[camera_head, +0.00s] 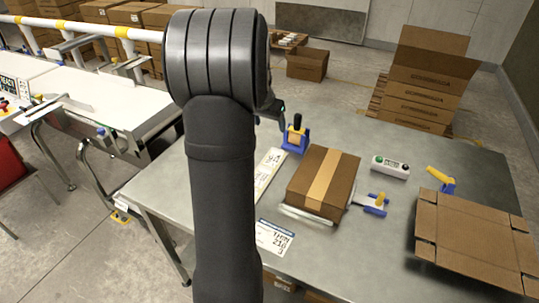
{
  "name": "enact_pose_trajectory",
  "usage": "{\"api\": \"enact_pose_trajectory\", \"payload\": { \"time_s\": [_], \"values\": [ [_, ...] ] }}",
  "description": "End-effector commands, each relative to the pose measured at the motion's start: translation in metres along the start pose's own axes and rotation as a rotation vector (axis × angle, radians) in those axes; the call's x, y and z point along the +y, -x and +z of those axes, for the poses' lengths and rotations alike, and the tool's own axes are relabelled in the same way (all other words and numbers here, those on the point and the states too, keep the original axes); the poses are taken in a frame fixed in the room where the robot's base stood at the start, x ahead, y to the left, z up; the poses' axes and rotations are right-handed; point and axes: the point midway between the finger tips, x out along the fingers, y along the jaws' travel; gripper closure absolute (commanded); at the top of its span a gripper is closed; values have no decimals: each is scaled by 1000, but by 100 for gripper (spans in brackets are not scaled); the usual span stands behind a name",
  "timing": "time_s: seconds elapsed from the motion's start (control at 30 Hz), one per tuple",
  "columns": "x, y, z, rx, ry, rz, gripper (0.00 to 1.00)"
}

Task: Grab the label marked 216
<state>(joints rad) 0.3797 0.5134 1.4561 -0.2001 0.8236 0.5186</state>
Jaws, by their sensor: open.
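A white label (273,238) with a blue top edge and black print lies flat near the front edge of the grey metal table (390,245). Its print is small and seems to include 216. My arm rises in front of the table, just left of this label. A second white printed sheet (268,170) lies farther back, partly covered by my arm.
A taped carton (325,182) stands right of the labels. A blue stamp-like tool (295,135), a blue-and-white tool (371,203), a button box (390,167), a yellow-handled tool (441,180) and an open carton (475,240) are also on the table. A conveyor (105,105) stands at left.

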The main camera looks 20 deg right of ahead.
Motion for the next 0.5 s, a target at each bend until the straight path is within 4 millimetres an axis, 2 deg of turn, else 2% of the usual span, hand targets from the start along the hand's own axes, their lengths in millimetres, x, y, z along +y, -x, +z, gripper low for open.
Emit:
{"api": "enact_pose_trajectory", "payload": {
  "time_s": [0.17,0.5],
  "values": [
    [-2,-17,-4,5,4,5,29],
    [-2,-86,-4,3,3,5,29]
  ]
}}
